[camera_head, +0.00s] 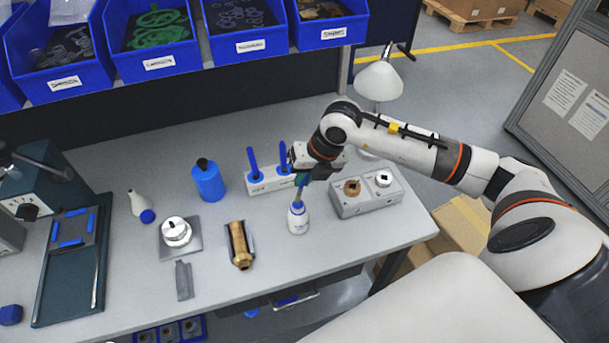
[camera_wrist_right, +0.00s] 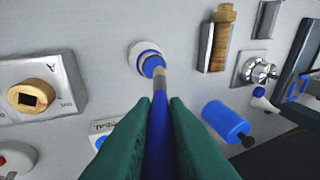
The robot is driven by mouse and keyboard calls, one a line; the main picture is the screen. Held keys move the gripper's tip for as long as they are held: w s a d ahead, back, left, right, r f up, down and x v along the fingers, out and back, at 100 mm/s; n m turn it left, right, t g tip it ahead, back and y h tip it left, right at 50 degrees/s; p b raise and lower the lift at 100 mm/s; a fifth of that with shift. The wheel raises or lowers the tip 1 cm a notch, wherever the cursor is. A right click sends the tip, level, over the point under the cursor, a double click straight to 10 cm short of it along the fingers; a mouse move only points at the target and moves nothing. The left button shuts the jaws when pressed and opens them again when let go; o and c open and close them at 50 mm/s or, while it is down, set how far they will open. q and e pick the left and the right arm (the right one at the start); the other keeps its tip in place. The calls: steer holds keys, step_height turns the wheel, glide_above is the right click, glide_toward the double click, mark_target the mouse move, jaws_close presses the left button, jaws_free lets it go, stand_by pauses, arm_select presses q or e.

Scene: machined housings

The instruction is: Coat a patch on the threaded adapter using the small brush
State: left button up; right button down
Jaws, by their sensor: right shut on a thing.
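My right gripper (camera_head: 303,176) is shut on the small brush, a blue-handled brush (camera_wrist_right: 158,125) with a metal ferrule, pointing down. The brush stands at the mouth of a small white bottle (camera_head: 297,222) with a blue neck, which also shows in the right wrist view (camera_wrist_right: 143,50). Its bristles are hidden at the bottle mouth; how deep they sit I cannot tell. A long brass fitting (camera_head: 240,246), which looks like the threaded adapter, lies in a dark cradle left of the bottle. It also shows in the right wrist view (camera_wrist_right: 219,40). My left gripper is not in view.
A silver round part (camera_head: 176,232) sits on a square plate. A blue bottle (camera_head: 208,182), a white holder (camera_head: 268,180) with blue-handled tools and a grey block (camera_head: 350,207) with brass and silver fittings stand nearby. The table front is mostly clear.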

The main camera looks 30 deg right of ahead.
steer(key=shift+f+b, duration=0.6)
steer(key=shift+f, duration=0.05)
stand_by(0.3)
steer(key=shift+s+f, duration=0.1)
stand_by(1.4)
step_height(320, 180, up, 2)
steer(key=shift+r+p, duration=0.1)
steer(key=shift+p, duration=0.3)
steer(key=shift+r+p, duration=1.4)
steer(key=shift+r, duration=1.1)
